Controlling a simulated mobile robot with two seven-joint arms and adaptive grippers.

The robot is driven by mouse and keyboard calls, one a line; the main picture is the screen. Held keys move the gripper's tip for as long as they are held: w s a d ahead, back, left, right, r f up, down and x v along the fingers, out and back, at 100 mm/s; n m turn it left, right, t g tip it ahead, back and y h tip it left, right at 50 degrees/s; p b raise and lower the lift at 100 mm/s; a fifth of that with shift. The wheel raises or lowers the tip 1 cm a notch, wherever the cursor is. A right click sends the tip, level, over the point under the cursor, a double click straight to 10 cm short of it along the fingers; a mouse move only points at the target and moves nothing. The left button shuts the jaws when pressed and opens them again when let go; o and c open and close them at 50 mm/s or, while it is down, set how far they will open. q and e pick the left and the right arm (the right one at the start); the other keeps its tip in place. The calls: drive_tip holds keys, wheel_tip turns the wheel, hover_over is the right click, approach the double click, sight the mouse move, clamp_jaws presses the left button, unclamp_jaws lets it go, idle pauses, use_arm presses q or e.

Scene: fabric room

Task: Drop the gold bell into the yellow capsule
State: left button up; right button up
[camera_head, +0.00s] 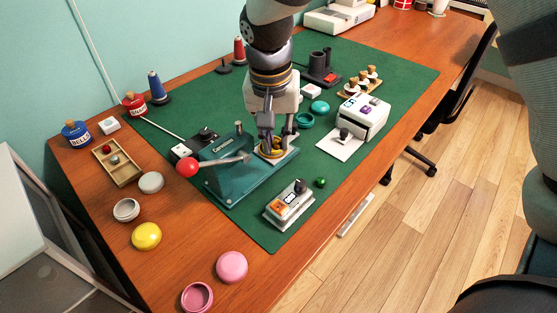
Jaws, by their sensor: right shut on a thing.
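My right gripper (274,138) comes down from the top middle, over the plate of the green press (228,168). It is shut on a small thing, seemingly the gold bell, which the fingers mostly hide. Right below the fingertips a yellow open cup (272,154) sits on the press plate; it looks like the lower half of the yellow capsule. I cannot tell whether the bell is inside its rim. A yellow dome (146,236), like the capsule's other half, lies on the wood at lower left. My left gripper is not in view.
The press lever with a red knob (187,168) sticks out left. A small device with a display (290,204) and a green ball (320,182) lie to the front right. Pink capsule halves (232,267) lie near the front edge. A white box (363,116) stands right.

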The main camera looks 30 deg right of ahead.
drive_tip(key=w+d+m, duration=0.1)
drive_tip(key=w, duration=0.1)
drive_tip(key=w+d+m, duration=0.2)
drive_tip(key=shift+w+r, duration=0.1)
drive_tip(key=shift+w, duration=0.1)
drive_tip(key=shift+m, duration=0.9)
drive_tip(key=shift+w+a+f+b, duration=0.1)
drive_tip(key=shift+w+f+b, duration=0.2)
drive_tip(key=shift+f, duration=0.35)
drive_tip(key=shift+w+a+f+b, duration=0.15)
drive_tip(key=shift+w+f+b, duration=0.15)
drive_tip(key=shift+f, duration=0.4)
drive_tip(key=shift+w+a+f+b, duration=0.1)
drive_tip(key=shift+w+f+b, duration=0.2)
drive_tip(key=shift+f, duration=0.35)
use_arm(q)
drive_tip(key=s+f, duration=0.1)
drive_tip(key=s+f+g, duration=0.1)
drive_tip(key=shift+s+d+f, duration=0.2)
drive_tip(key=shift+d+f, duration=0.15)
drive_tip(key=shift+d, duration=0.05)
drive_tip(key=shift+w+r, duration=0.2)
use_arm(e)
drive_tip(key=shift+r, duration=0.15)
drive_tip(key=o, duration=0.8)
